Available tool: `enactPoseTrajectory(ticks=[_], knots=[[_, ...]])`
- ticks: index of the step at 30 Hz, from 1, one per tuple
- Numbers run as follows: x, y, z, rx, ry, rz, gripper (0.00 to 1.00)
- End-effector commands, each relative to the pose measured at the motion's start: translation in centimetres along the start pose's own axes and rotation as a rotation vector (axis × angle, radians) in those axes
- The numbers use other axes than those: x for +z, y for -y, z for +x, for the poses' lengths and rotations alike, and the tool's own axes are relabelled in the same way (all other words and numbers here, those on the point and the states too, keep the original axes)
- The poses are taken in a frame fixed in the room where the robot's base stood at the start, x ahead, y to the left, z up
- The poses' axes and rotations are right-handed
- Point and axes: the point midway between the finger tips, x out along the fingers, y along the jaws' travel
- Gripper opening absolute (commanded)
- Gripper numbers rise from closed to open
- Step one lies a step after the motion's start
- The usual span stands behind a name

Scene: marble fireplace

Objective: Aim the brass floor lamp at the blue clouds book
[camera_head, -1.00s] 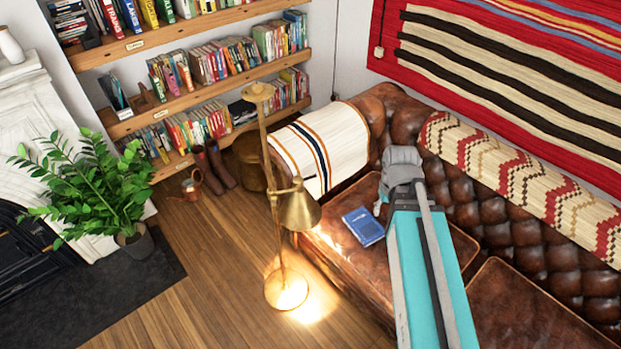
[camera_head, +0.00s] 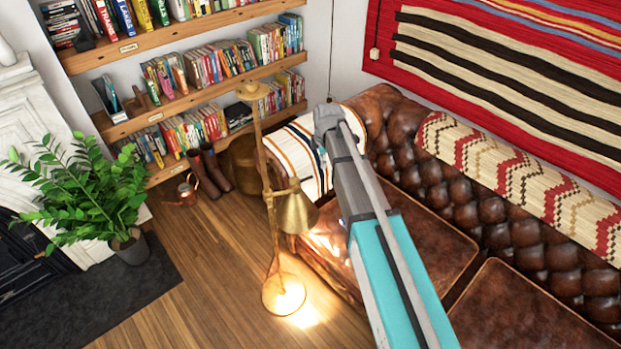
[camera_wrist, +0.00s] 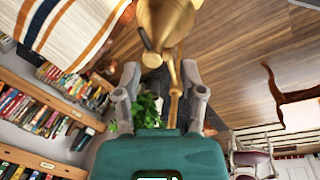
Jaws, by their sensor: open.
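The brass floor lamp stands on the wooden floor in front of the leather sofa. Its cone shade (camera_head: 297,213) points down, and light falls on its round base (camera_head: 284,295), the nearby floor and the sofa's front edge. The blue clouds book is not visible now; my arm covers the part of the seat where it lay earlier. My gripper (camera_wrist: 160,74) is open in the wrist view, its two fingers apart. The brass shade (camera_wrist: 166,20) and a thin brass rod show beyond and between them. I cannot tell whether they touch.
The brown leather sofa (camera_head: 430,232) fills the right, with a striped blanket (camera_head: 297,150) over its arm. Bookshelves (camera_head: 190,97) stand behind, with boots (camera_head: 214,168) and a copper watering can (camera_head: 187,190) below. A potted plant (camera_head: 80,190) is left. Floor left of the lamp is clear.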

Motion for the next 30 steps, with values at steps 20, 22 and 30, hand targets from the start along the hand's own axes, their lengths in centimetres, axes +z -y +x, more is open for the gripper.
enactPoseTrajectory(ticks=[20, 22, 30], knots=[[-2.9, -3.0, 0.9, 0.022, -0.008, -0.24, 0.53], [-2.9, -3.0, 1.0, 0.022, -0.008, -0.239, 0.53], [-2.9, -3.0, 2.0, 0.022, -0.008, -0.239, 0.53]])
